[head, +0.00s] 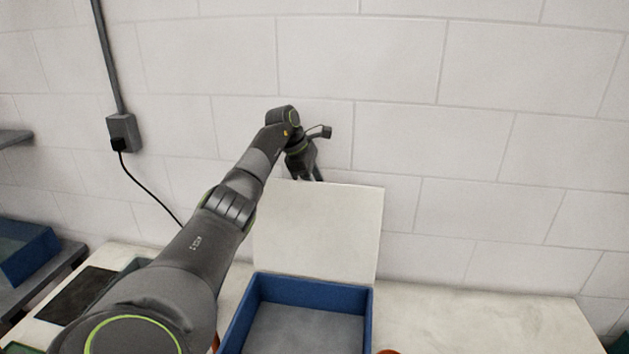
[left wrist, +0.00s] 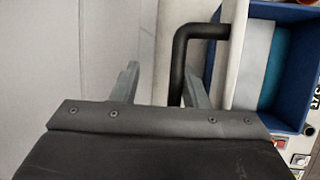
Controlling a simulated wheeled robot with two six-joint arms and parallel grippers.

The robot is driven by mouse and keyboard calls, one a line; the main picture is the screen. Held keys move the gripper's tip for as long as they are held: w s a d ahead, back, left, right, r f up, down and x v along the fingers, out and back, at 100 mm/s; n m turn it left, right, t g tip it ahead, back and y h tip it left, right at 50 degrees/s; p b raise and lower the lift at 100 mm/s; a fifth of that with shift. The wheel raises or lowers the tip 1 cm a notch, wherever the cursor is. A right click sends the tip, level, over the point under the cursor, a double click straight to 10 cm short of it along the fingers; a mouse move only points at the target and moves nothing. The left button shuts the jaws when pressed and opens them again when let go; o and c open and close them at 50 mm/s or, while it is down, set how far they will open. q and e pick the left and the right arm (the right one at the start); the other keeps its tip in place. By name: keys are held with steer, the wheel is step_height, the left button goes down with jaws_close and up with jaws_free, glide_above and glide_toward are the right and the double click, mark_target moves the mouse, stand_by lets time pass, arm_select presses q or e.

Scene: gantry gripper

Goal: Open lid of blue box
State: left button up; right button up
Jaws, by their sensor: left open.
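The blue box (head: 367,310) stands on the pale worktop with its top open, and its grey inside shows. Its cream lid (head: 330,228) stands up steeply along the back side of the box. My left gripper (head: 311,176) is at the lid's top edge, with its fingertips partly hidden behind it. In the left wrist view my left gripper (left wrist: 160,88) is open. A black bent handle (left wrist: 184,48) on the lid (left wrist: 236,55) shows between the fingers, close to the right one; contact cannot be told. The blue box (left wrist: 297,105) lies beyond the lid. My right gripper is not in view.
A white block wall (head: 450,120) rises close behind the lid. The worktop (head: 470,320) is clear right of the box. A dark panel (head: 78,296) lies at the left, and another blue container (head: 25,252) stands on a shelf. A cable hangs from a wall socket (head: 122,132).

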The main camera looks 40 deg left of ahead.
arm_select(q)
steer(key=shift+s+r, duration=0.15)
steer(key=shift+r, duration=0.25)
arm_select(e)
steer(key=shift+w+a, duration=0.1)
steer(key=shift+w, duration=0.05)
